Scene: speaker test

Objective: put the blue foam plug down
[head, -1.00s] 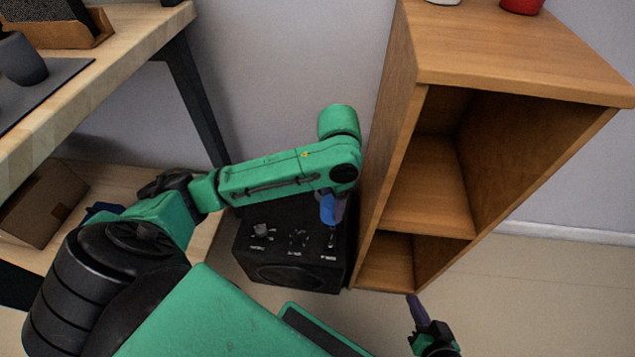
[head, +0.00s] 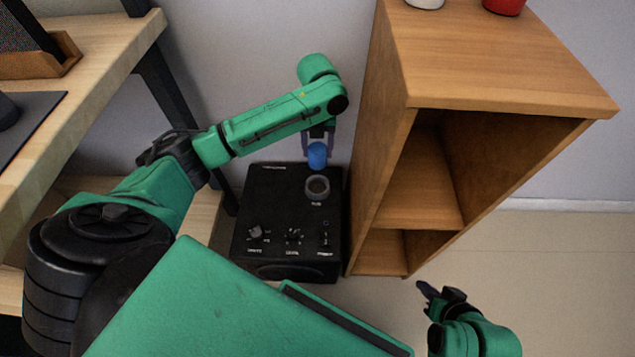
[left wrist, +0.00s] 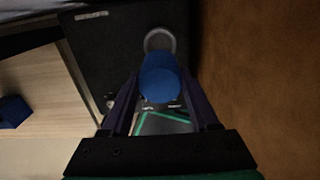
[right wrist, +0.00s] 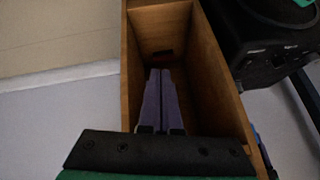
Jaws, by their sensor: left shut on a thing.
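The blue foam plug (head: 317,155) is held between the fingers of my left gripper (head: 318,141), in the air above the black speaker (head: 262,205). In the left wrist view the plug (left wrist: 160,78) sits between both fingers. A grey ring marks the round port (head: 317,187) on the speaker's top. The port also shows in the left wrist view (left wrist: 160,40), just beyond the plug and partly hidden by it. The plug is apart from the port in the head view. My right gripper (head: 424,287) is low at the right, empty, its fingers together in the right wrist view (right wrist: 160,95).
A wooden shelf unit (head: 500,80) stands close to the right of the speaker. A wooden workbench (head: 105,75) with a black leg is on the left. Knobs (head: 293,236) and a switch sit at the speaker's near edge. Open floor (head: 540,260) lies at the right.

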